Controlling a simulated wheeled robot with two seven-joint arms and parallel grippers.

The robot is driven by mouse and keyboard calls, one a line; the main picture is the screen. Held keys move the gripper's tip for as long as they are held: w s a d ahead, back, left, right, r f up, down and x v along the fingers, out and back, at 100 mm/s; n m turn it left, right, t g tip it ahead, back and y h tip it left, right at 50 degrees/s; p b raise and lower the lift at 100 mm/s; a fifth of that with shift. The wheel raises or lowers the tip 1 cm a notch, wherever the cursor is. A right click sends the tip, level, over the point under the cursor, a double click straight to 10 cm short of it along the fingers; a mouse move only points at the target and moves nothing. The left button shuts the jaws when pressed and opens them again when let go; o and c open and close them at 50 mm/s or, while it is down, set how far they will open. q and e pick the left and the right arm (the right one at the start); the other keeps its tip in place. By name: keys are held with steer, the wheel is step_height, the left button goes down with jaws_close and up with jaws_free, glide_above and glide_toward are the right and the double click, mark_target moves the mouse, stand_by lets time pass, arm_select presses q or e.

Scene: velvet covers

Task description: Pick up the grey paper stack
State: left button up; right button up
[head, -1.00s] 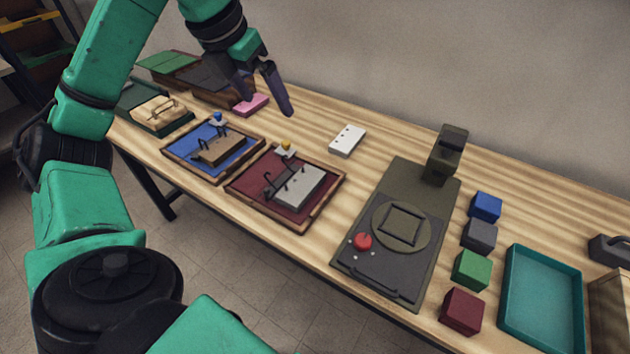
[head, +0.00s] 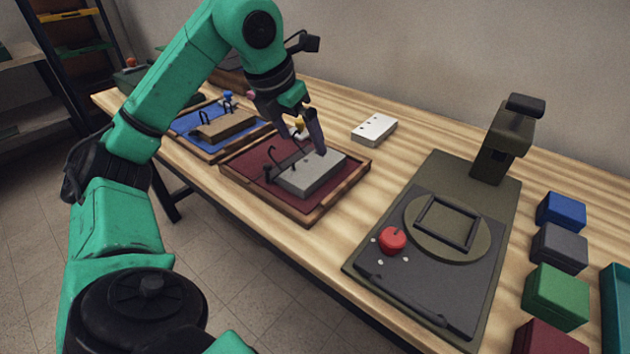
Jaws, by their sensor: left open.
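The grey paper stack (head: 312,174) lies in the red-lined wooden tray (head: 243,166), with dark wire arches standing at its left side. My left gripper (head: 311,148) is open, fingers pointing down, over the far edge of the grey stack. The fingers partly hide that edge and a small yellow-knobbed piece (head: 299,124) behind it. I cannot tell whether a finger touches the stack. My right gripper is out of view.
A blue-lined tray (head: 188,126) with a tan stack stands left. A white punched block (head: 374,128) lies behind. A dark press (head: 450,290) with a red knob stands right, beside several coloured blocks (head: 556,296). Bare wood separates the red tray from the press.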

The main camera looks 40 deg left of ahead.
mark_target(313, 166)
arm_select(q)
steer(key=b+x, duration=0.2)
steer(key=x, duration=0.7)
steer(key=shift+w+a+f, duration=0.1)
steer(key=shift+f, duration=0.15)
steer(key=shift+w+f, duration=0.15)
steer(key=shift+f, duration=0.05)
steer(key=shift+r, duration=0.1)
steer(key=shift+c, duration=0.3)
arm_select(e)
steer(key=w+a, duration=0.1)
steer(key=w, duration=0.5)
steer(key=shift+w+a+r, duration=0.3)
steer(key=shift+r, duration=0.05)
arm_select(q)
steer(key=c, duration=1.3)
